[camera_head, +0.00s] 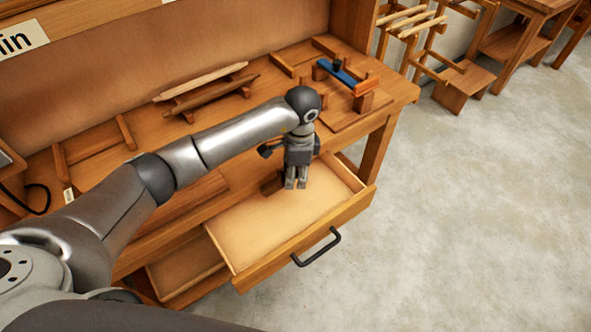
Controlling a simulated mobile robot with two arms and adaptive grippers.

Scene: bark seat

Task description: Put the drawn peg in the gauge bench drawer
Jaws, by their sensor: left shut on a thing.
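The gauge bench drawer (312,228) is pulled open at the front of the wooden bench, its black handle facing the floor. Its pale bottom is mostly bare. My left gripper (295,184) points down over the back part of the drawer, with its fingers shut. A short dark brown piece, the peg (270,185), shows just left of the fingers; the rest of it is hidden by the gripper. I cannot tell whether it touches the drawer bottom. My right gripper is not in view.
The bench top holds a rack with two long wooden rods (205,85) and a blue and orange piece (345,79) on a wooden stand. A lower drawer (185,270) is partly open at left. Stools (465,78) stand behind; the concrete floor at right is clear.

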